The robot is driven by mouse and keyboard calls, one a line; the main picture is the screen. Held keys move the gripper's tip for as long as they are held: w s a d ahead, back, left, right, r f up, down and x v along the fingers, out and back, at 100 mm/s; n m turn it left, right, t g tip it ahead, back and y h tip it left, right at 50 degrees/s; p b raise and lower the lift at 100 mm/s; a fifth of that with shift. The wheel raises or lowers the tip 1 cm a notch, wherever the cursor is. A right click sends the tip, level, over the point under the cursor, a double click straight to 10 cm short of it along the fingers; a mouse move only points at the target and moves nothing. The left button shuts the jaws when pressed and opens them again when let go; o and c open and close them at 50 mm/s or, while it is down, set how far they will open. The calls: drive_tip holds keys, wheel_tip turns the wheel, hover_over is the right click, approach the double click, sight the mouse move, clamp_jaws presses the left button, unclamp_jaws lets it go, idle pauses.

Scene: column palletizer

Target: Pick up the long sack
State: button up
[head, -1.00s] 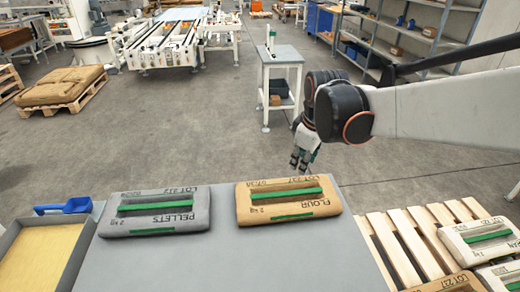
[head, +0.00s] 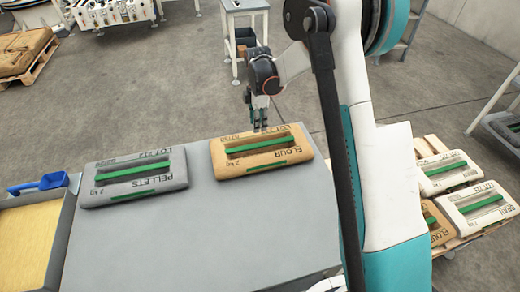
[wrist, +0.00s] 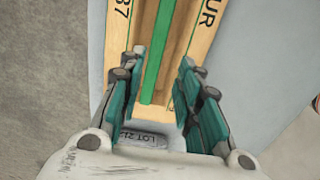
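Two sacks lie on the grey table (head: 240,230). The tan FLOUR sack (head: 226,165) has a green strap handle and lies near the far edge. The grey PELLETS sack (head: 95,193), also with a green handle, lies to its left. I cannot tell for sure which one is called long. My gripper (head: 259,125) points down by the far edge of the flour sack. In the wrist view my gripper (wrist: 163,62) is open, its fingers apart. The flour sack (wrist: 118,55) and its green handle show between and beyond them. Contact cannot be told.
A wooden pallet (head: 417,148) at the right bears white and tan sacks. A tray with yellow contents (head: 66,215) and a blue scoop (head: 40,183) are at the left. A small white stand (head: 243,5) is behind. My arm blocks part of the right side.

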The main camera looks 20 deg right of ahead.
sight(260, 144)
wheel_tip(260, 144, down, 8)
drive_tip(key=shift+f+b, duration=0.25)
drive_tip(key=shift+b, duration=1)
drive_tip(key=f, duration=0.1)
drive_tip(key=f+b, duration=0.1)
drive_tip(key=f, duration=0.1)
drive_tip(key=f+b, duration=0.1)
drive_tip(key=shift+w+d+f, duration=0.2)
drive_tip(key=shift+d, duration=0.2)
drive_tip(key=shift+f, duration=0.5)
drive_tip(key=shift+r, duration=0.1)
clamp_jaws()
